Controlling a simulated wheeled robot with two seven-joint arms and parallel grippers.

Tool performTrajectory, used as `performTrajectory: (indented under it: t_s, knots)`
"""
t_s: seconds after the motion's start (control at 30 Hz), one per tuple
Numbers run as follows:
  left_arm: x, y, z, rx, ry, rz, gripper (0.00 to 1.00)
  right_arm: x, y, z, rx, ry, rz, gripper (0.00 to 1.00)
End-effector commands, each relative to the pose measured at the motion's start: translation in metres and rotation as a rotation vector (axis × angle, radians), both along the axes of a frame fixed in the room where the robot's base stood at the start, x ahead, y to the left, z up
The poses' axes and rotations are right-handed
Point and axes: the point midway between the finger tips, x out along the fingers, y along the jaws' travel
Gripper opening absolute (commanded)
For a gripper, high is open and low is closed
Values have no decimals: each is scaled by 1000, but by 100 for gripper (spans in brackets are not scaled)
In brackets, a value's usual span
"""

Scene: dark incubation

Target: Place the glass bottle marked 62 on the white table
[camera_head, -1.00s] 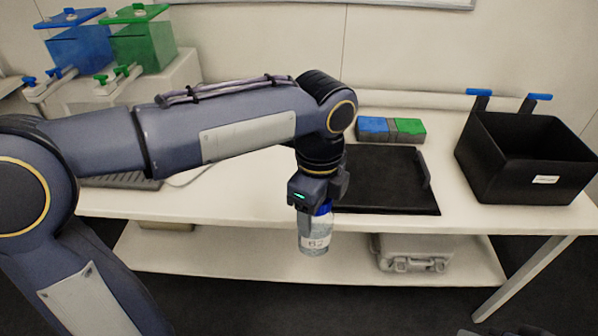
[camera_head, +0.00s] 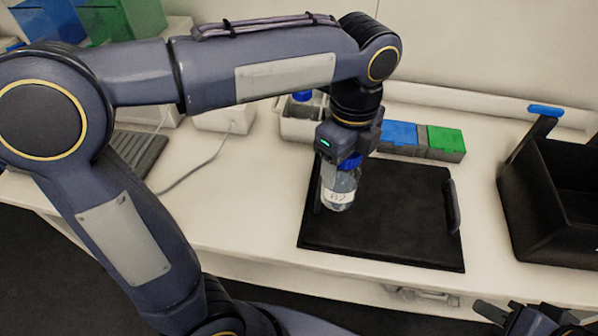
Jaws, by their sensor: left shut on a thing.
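The glass bottle marked 62 (camera_head: 338,190) has a blue cap and a white label. My left gripper (camera_head: 345,155) is shut on it at the cap and holds it upright. The bottle appears in front of the left part of a black tray (camera_head: 400,235); I cannot tell whether it touches the tray. The white table (camera_head: 235,225) runs across the view under the tray.
A black bin (camera_head: 545,205) with blue-topped handles stands at the right. Blue and green blocks (camera_head: 425,140) sit behind the tray. A light container with a blue-capped item (camera_head: 297,125) is behind my gripper. A grey keyboard-like object (camera_head: 140,150) and cable lie left. Table left of the tray is clear.

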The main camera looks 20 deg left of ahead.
Motion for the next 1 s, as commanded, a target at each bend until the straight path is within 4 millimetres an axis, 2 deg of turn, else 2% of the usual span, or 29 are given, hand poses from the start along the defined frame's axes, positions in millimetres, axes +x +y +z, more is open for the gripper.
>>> performTrajectory:
  t_s: [0.3,0.5,0.77,0.83,1.0]
  knots:
    - [27,72,-33,2,2,9,10,0,0,3,0,0,0,34]
    - [39,100,-69,1,2,4,10,0,0,1,0,0,0,34]
    - [45,115,-88,0,0,2,10,0,0,0,0,0,0,34]
    - [47,121,-96,2,2,3,10,0,0,0,0,0,0,34]
    - [47,120,-120,1,1,1,10,0,0,-3,0,0,0,34]
